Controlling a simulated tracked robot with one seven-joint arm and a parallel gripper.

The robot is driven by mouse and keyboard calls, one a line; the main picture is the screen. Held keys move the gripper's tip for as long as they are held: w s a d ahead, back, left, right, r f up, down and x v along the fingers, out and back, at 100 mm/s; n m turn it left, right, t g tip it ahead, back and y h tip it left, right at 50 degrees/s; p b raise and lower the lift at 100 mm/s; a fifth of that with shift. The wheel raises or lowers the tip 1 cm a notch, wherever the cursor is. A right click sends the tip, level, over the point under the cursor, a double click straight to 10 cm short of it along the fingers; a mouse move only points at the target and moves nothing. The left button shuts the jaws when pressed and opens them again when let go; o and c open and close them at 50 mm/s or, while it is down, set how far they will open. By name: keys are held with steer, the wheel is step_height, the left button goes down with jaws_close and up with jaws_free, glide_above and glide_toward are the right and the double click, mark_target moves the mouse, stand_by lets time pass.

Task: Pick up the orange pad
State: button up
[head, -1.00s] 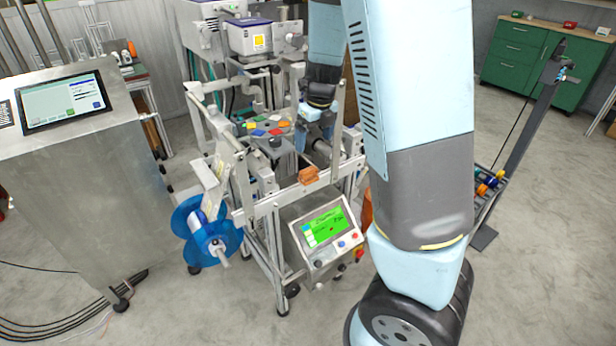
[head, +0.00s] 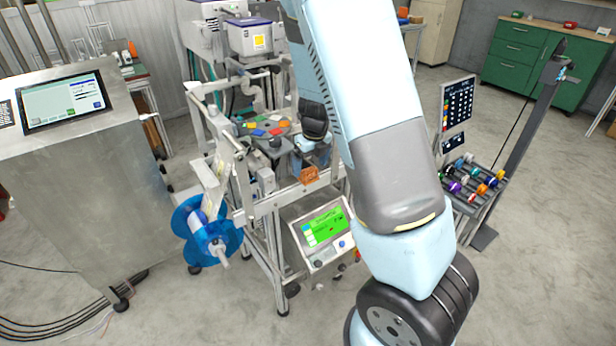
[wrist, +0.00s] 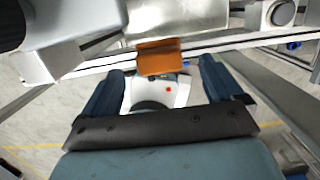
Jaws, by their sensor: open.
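An orange-brown block (head: 310,175) sits on the front metal rail of the machine. It also shows in the wrist view (wrist: 160,58), at the rail, just past my fingertips. A flat orange pad (head: 284,124) lies among several coloured pads on the grey plate (head: 262,134) of the machine. I cannot tell which of the two is the task's orange pad. My gripper (wrist: 161,72) is open, its two dark blue fingers to either side of the block's line, with nothing held.
The rail (head: 275,200) and frame bars stand close around my gripper. A blue reel (head: 207,232) hangs at the machine's left, and a green-screened panel (head: 322,233) is below the rail. A rack with colourful reels (head: 473,183) is at right. The floor at front right is clear.

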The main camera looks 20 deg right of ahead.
mark_target(309, 170)
steer(key=shift+w+a+f, duration=0.1)
steer(key=shift+w+f, duration=0.1)
steer(key=shift+f, duration=0.8)
steer(key=shift+w+a+f, duration=0.1)
steer(key=shift+w+f, duration=0.1)
steer(key=shift+f, duration=0.75)
steer(key=c, duration=1.3)
steer(key=shift+o, duration=0.2)
steer(key=shift+r, duration=0.1)
